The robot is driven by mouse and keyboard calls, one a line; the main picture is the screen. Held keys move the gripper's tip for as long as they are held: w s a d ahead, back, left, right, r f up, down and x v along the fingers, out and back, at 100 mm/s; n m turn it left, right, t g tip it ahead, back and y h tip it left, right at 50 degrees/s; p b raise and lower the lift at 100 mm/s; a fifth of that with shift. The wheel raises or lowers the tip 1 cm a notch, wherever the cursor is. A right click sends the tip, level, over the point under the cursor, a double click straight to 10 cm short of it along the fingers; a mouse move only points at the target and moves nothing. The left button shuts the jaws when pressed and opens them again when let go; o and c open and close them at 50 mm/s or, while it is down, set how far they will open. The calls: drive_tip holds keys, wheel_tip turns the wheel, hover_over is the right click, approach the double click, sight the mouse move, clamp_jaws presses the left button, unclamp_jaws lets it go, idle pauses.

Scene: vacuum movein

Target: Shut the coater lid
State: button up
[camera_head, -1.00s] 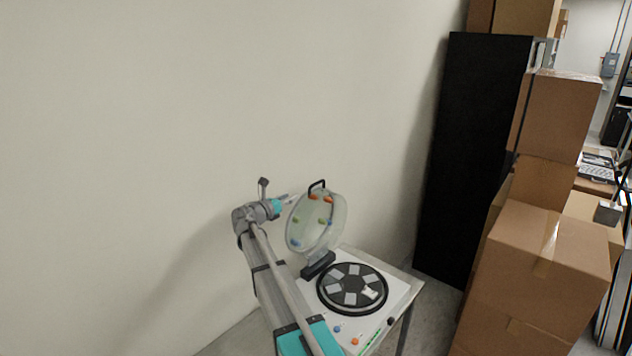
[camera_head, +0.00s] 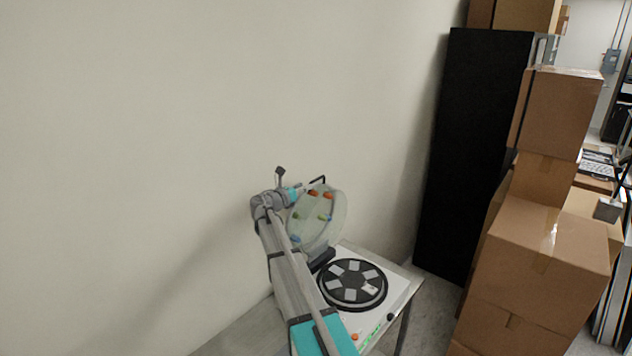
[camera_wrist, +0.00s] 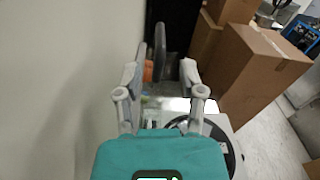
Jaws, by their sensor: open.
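The coater (camera_head: 398,296) is a white box with a round black turntable (camera_head: 353,285) that carries several pale square pieces. Its clear round lid (camera_head: 322,222) stands raised and open at the back edge, with a dark handle (camera_head: 317,181) on top and several coloured knobs. My gripper (camera_wrist: 160,75) is open in the wrist view, and parts of the coater (camera_wrist: 219,124) show below and to the right of it. In the head view my gripper is at the lid's upper left, partly hidden by my wrist. I cannot tell whether it touches the lid.
A plain wall fills the left and back. A tall black cabinet (camera_head: 480,150) and stacked cardboard boxes (camera_head: 540,255) stand to the right. The coater rests on a table (camera_head: 245,333), with bare tabletop to the left.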

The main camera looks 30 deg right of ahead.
sight(312, 182)
drive_tip(key=shift+x, duration=3.45)
clamp_jaws()
